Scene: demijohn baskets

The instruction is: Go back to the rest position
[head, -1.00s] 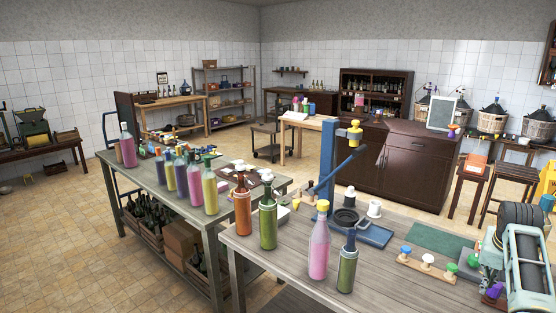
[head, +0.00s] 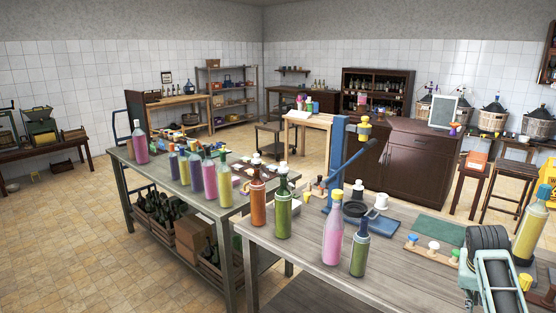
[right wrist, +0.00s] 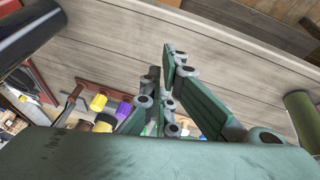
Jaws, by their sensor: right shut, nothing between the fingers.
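My right gripper (head: 469,282) is low at the right of the head view, over the right end of the near table (head: 395,275). In the right wrist view its green, grey-jointed fingers (right wrist: 161,74) are shut, with nothing between them. Wooden boards lie behind the fingers in that view. My left gripper is out of view.
A pink bottle (head: 333,241) and a green bottle (head: 360,247) stand on the near table, left of my right arm. A stopper rack (head: 431,249) lies between them and the arm. A yellow bottle (head: 530,228) stands right of it. A blue press (head: 338,165) rises behind.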

